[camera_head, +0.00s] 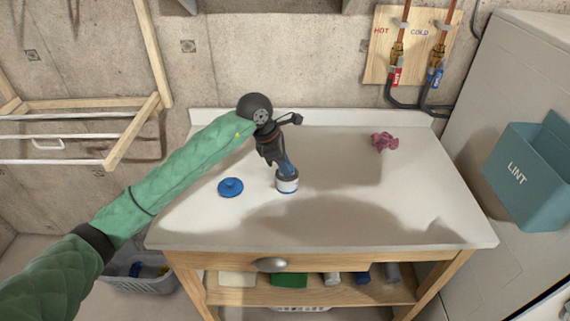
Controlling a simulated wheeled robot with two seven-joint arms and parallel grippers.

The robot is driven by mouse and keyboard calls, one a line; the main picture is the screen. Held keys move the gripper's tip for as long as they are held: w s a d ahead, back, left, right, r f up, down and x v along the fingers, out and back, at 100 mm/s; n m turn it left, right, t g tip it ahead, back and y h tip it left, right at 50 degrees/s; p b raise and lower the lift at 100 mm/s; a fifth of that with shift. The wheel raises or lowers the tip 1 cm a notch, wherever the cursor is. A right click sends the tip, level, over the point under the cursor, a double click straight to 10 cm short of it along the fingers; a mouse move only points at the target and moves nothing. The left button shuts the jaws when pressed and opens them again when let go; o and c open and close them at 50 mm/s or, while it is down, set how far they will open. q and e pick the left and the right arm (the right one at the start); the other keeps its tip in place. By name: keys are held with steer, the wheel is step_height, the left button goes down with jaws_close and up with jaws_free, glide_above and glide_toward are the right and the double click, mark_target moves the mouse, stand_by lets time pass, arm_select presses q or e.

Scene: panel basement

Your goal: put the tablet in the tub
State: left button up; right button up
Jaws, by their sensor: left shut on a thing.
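A small white tub (287,187) with a blue band stands upright and open on the pale worktop. A round blue lid (230,187) with a knob lies on the worktop to its left. My left gripper (285,168) reaches down from above with its fingertips at the tub's mouth. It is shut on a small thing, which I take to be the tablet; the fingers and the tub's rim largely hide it. I cannot tell whether it is inside the tub or just above. My right gripper is not in view.
A crumpled pink cloth (384,141) lies at the back right of the worktop (420,215). A teal lint bin (525,175) is at the right on the appliance. A wooden drying rack (135,125) is at the left. The worktop's right half is mostly clear.

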arm_select(q)
steer(key=o, duration=1)
steer(key=shift+r, duration=0.1)
steer(key=shift+r+p, duration=0.6)
steer(key=shift+r, duration=3.3)
